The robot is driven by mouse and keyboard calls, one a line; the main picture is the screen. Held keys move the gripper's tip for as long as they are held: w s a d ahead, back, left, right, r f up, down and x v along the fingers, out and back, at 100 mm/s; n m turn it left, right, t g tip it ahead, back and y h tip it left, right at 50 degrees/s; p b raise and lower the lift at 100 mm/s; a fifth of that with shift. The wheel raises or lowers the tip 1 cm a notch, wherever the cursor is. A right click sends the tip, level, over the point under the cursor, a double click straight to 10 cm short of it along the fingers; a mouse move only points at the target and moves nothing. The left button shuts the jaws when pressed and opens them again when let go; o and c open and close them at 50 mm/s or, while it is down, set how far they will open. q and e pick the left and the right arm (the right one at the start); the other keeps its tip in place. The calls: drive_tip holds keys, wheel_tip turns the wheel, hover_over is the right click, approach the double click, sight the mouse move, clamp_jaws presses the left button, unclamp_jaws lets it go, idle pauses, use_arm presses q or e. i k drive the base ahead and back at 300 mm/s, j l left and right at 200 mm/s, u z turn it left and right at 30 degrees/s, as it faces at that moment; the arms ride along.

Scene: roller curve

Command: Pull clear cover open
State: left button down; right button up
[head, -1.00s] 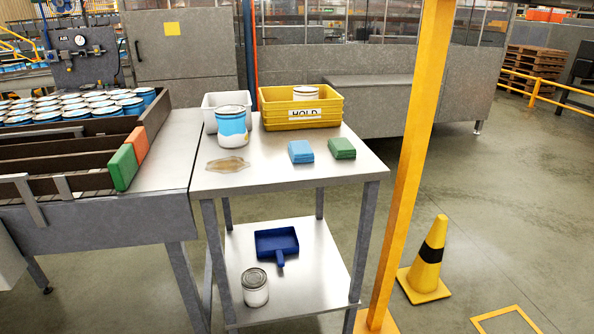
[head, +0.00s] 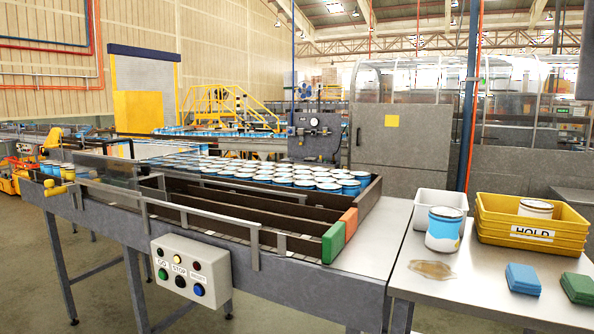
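A clear, see-through panel (head: 112,173) stands over the left part of the conveyor, which looks like the clear cover. A small yellow fitting (head: 56,190) sits at the front rail left of it; whether the two are joined is too small to tell. Another clear, curved enclosure (head: 515,88) stands behind, at the upper right. Neither of my grippers shows in the head view.
The conveyor (head: 110,215) carries many blue and white cans (head: 290,175) between dark rails. A button box (head: 190,270) hangs on its front. A steel table (head: 455,292) at right holds a can (head: 444,232), yellow trays (head: 530,236) and sponges (head: 522,279). Floor shows at lower left.

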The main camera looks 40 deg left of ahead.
sight(135, 158)
drive_tip(key=u, duration=1.35)
drive_tip(key=i+j+u, duration=0.2)
drive_tip(key=j, duration=0.4)
drive_tip(key=i+j+u, duration=0.25)
drive_tip(key=j, duration=0.25)
drive_tip(key=i+j+u, duration=0.2)
drive_tip(key=i+j, duration=0.25)
